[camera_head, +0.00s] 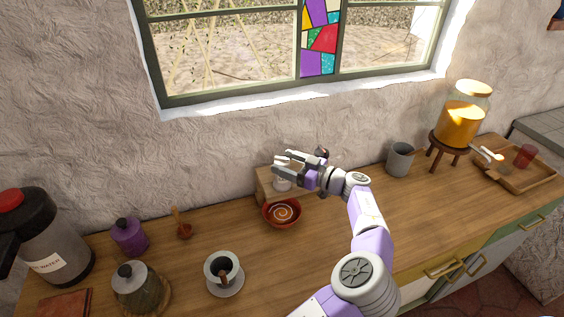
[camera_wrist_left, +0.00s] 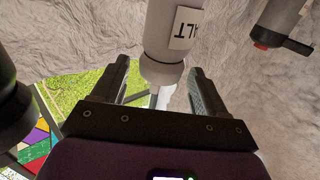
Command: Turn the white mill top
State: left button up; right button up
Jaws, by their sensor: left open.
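The white mill (camera_head: 282,184) stands on a small wooden stand (camera_head: 264,187) against the wall, partly covered by my left gripper (camera_head: 282,163). In the left wrist view the white mill (camera_wrist_left: 172,28) appears upside down, with a label reading "ALT" in part. Its narrower top end reaches between the two spread fingers of my left gripper (camera_wrist_left: 160,78). Gaps show on both sides, so the fingers look apart from it. The left gripper is open. My right gripper is in neither view.
A dark mill-like thing (camera_wrist_left: 14,112) is close beside the gripper. A red bowl (camera_head: 282,213) sits in front of the stand. A grey mug (camera_head: 400,158) and a juice jar (camera_head: 462,112) are to the right. A cup on a saucer (camera_head: 222,272) is front left. The right counter has free room.

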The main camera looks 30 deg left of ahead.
pick_arm(q)
jog(key=shift+a, duration=0.95)
jog(key=shift+c, duration=0.4)
